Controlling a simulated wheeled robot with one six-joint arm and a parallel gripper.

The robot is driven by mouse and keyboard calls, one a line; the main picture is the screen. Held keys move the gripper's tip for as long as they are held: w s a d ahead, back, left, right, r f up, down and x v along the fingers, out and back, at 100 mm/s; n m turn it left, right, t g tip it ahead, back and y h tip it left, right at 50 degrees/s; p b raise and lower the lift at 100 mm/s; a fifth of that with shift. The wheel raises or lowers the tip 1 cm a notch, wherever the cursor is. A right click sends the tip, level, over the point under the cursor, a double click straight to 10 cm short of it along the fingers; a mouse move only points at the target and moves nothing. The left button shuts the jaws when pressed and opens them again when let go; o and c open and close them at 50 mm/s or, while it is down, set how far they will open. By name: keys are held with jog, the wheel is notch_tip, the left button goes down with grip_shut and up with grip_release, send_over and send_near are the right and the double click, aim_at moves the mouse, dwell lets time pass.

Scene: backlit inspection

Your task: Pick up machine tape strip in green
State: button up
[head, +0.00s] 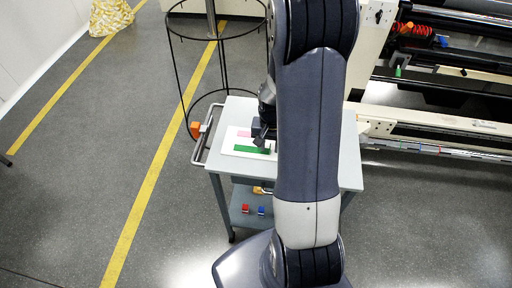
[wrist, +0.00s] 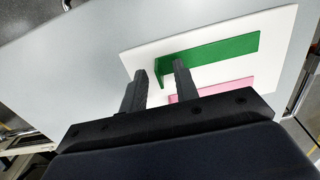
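The green tape strip (head: 243,148) lies on a white board (head: 229,151) on the grey cart. In the wrist view the green strip (wrist: 225,47) runs along the board, and its left end shows between my two fingers, with a short part angled down. My gripper (wrist: 160,68) is open, its fingers apart on either side of that end. I cannot tell whether they touch it. In the head view my gripper (head: 262,138) is over the board, partly hidden by my arm. A pink strip (wrist: 214,90) lies beside the green one, partly hidden by my gripper.
The grey cart top (head: 227,176) is bare around the board. Small red and blue blocks (head: 261,210) sit on its lower shelf. A black wire stand (head: 177,80) is behind left, and a large roller machine (head: 440,120) is at right.

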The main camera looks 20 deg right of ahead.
jog(key=shift+f, duration=0.15)
jog(key=shift+c, duration=0.4)
grip_shut()
